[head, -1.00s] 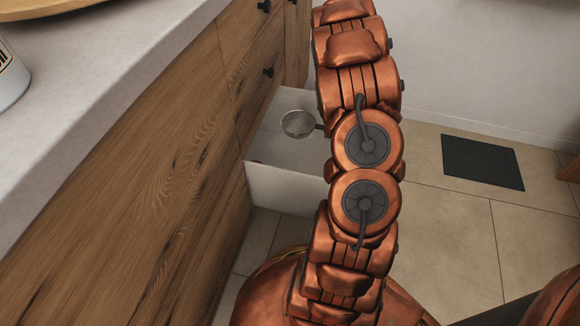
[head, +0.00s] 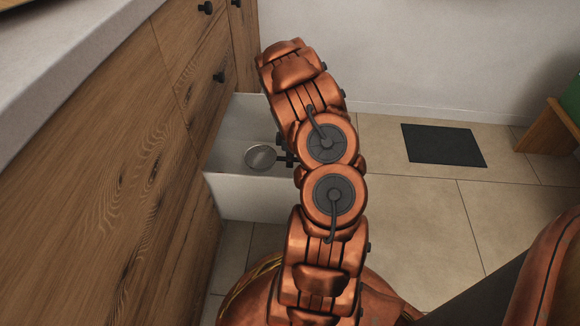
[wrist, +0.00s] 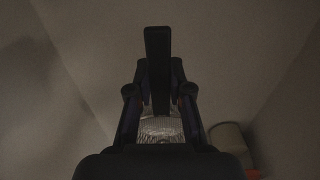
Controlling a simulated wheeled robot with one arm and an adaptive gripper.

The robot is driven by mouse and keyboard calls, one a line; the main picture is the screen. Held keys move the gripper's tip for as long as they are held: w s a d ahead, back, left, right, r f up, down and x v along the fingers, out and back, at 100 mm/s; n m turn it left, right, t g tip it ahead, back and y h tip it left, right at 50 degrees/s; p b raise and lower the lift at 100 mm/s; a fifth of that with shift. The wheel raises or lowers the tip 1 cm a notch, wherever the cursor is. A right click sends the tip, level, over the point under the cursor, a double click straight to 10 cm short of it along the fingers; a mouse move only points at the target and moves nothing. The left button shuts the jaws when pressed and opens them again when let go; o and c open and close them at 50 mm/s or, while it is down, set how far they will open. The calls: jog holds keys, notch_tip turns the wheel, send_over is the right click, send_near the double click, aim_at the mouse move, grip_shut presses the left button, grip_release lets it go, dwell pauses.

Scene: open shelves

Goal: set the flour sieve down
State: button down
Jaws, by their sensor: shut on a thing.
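The flour sieve (head: 261,157), with a round mesh bowl, is over the open white drawer (head: 255,200) in the head view. My gripper (head: 289,159) is at the sieve's right side, mostly hidden by my arm. In the wrist view my gripper (wrist: 158,80) is shut on the sieve's dark handle, and the mesh (wrist: 162,128) shows between the fingers. I cannot tell whether the sieve touches the drawer floor.
The drawer's inside is dim in the wrist view. A pale rounded object (wrist: 228,138) shows at lower right, with a bit of orange-red below it. Wooden cabinet fronts (head: 110,170) stand at the left. A dark mat (head: 443,145) lies on the tiled floor.

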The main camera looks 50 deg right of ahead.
jog(key=shift+f+b, duration=0.4)
jog(key=shift+f, duration=1.3)
jog(key=c, duration=1.1)
grip_release()
jog(key=shift+f, duration=0.1)
